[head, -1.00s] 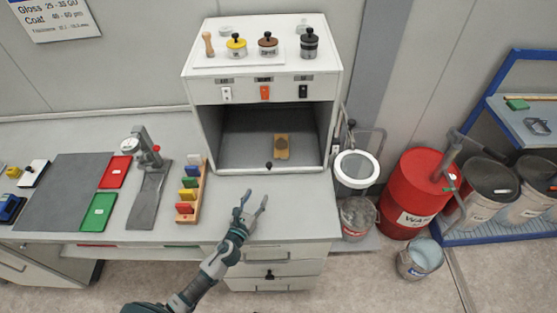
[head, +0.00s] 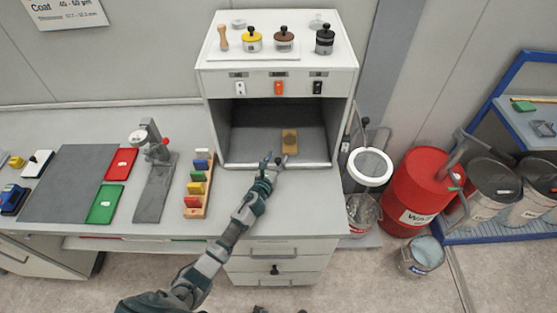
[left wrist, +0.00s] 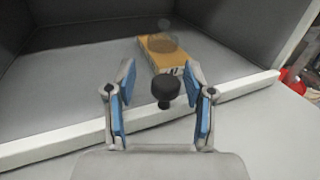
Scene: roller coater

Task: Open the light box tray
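The light box (head: 208,84) is a white cabinet on the bench with a dark grey open interior. Its tray (head: 242,147) is the grey floor with a white front lip, flush with the box opening. A black knob (left wrist: 165,90) on the front lip shows in the left wrist view, between the fingers. A tan block with a round dark patch (head: 289,142) lies on the tray; it also shows in the left wrist view (left wrist: 178,58). My left gripper (head: 272,163) is open at the lip, its blue-padded fingers (left wrist: 160,108) on either side of the knob. My right gripper is out of view.
Small pots (head: 284,40) stand on top of the box. A rack of coloured blocks (head: 197,185), a gauge stand (head: 155,180) and red and green plates are on the bench to the left.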

